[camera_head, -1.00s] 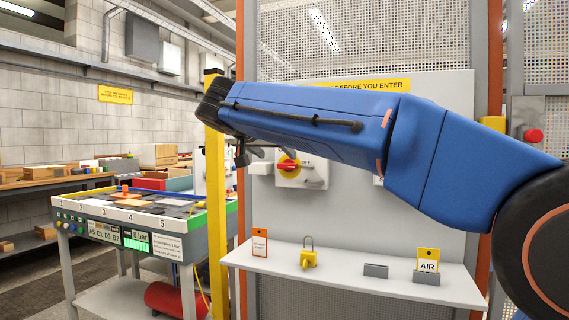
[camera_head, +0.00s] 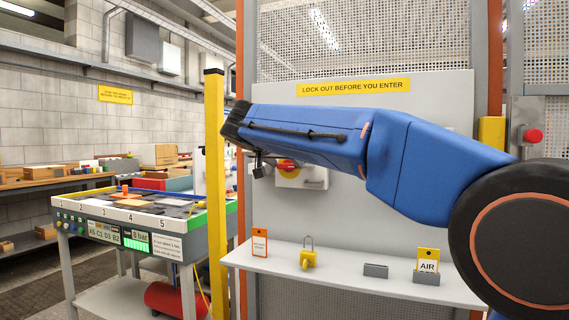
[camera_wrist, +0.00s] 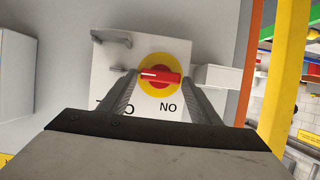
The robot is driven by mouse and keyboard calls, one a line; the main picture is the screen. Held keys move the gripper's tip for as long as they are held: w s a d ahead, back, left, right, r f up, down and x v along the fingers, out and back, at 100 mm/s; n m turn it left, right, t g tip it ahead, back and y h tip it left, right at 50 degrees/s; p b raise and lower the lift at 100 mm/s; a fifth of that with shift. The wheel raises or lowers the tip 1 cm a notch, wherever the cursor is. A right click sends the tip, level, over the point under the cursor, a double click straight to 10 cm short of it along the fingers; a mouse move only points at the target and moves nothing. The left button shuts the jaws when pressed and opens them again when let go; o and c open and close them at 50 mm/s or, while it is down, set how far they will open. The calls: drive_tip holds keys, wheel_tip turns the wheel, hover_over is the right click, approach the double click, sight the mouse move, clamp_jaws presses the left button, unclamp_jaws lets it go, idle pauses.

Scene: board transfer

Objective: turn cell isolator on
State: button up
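The isolator is a light grey box on the grey panel. Its red handle (camera_wrist: 160,75) on a yellow disc (camera_wrist: 158,62) lies level in the wrist view, its white mark at the left end. The label "ON" shows upside down below the handle; another label to its left is partly hidden by a finger. In the head view the red handle (camera_head: 287,165) is partly covered by my arm. My gripper (camera_wrist: 160,82) is open, its fingers on either side of the handle's two ends. I cannot tell whether they touch it.
A hasp-like bracket (camera_wrist: 112,38) sticks out from the box in the wrist view. Below, a shelf (camera_head: 340,275) bears a yellow padlock (camera_head: 307,258), a red-orange tag (camera_head: 259,242) and an AIR tag (camera_head: 428,262). A yellow post (camera_head: 214,190) stands left of the panel.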

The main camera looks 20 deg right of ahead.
drive_tip(key=c, duration=0.7)
drive_tip(key=shift+o, duration=0.2)
drive_tip(key=n+h, duration=0.1)
drive_tip(key=n, duration=0.1)
drive_tip(key=shift+w+a+f+n+g+h, duration=0.1)
drive_tip(key=shift+w+a+n+g+h, duration=0.1)
drive_tip(key=shift+a+n+g+h, duration=0.15)
drive_tip(key=n+g+h, duration=0.1)
drive_tip(key=n+h, duration=0.1)
drive_tip(key=shift+w+a+f+n, duration=0.1)
drive_tip(key=shift+n, duration=0.25)
drive_tip(key=n+h, duration=0.1)
drive_tip(key=n, duration=0.1)
drive_tip(key=n+h, duration=0.1)
drive_tip(key=n, duration=0.1)
drive_tip(key=shift+w+a+f, duration=0.1)
drive_tip(key=shift+a+f, duration=0.05)
drive_tip(key=shift+f, duration=0.15)
drive_tip(key=shift+f+n+t+h, duration=0.15)
drive_tip(key=shift+n+h, duration=0.3)
drive_tip(key=shift+n, duration=0.55)
drive_tip(key=shift+f+n+t+h, duration=0.15)
drive_tip(key=shift+n+h, duration=0.25)
drive_tip(key=shift+n, duration=0.6)
